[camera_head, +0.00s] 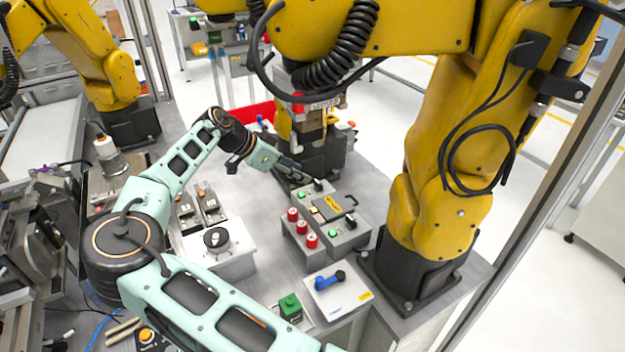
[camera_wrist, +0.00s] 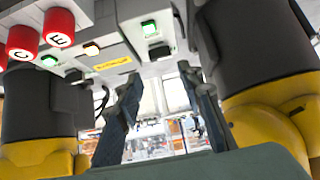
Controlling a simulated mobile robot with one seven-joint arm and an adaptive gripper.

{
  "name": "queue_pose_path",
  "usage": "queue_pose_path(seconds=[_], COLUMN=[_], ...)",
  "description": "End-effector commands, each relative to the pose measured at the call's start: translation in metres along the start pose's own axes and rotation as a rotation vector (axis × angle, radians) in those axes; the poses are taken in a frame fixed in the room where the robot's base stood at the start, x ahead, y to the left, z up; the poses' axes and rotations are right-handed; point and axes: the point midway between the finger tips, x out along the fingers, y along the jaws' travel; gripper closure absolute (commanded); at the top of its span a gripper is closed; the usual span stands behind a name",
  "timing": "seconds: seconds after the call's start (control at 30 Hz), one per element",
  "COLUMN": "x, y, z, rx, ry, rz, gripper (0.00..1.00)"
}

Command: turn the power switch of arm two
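A grey control box (camera_head: 325,222) stands in front of the large yellow arms, with a yellow label, a dark handle-like bar and a green light near each end. A small black knob (camera_head: 318,185) is at its far end, and another black knob (camera_head: 350,217) is at its near end. My gripper (camera_head: 303,179) is close to the far knob; contact cannot be told. In the wrist view, my two fingers (camera_wrist: 165,95) are apart with nothing between them. The far knob (camera_wrist: 160,52) shows above the gap, beside a green light (camera_wrist: 149,28). Which knob belongs to arm two is unclear.
Several red lettered buttons (camera_head: 302,227) are on a box beside the control box. A yellow arm (camera_head: 440,150) rises close on the right. A blue-handled box (camera_head: 328,281), a green block (camera_head: 290,306) and a white box with a dial (camera_head: 216,240) stand nearer.

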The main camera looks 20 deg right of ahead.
Motion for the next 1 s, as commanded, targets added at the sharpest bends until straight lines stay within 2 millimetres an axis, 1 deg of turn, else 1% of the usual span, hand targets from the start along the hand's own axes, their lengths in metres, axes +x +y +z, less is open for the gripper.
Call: queue_pose_path(seconds=[0.03,0.2,0.4,0.6,0.83,0.87,1.0], x=[0.010,0.043,0.072,0.083,0.083,0.083,0.083], y=[0.001,0.001,0.000,-0.001,-0.001,-0.001,-0.001], z=[-0.002,-0.002,-0.001,0.000,0.000,0.000,0.000], rx=[-0.001,-0.003,-0.004,-0.003,-0.003,-0.003,-0.003], ry=[0.002,0.002,0.002,0.001,0.000,0.000,0.000], rz=[0.003,0.003,0.001,-0.002,-0.003,-0.003,-0.003], gripper=[0.65,0.65,0.65,0.65,0.65,0.67,0.83])
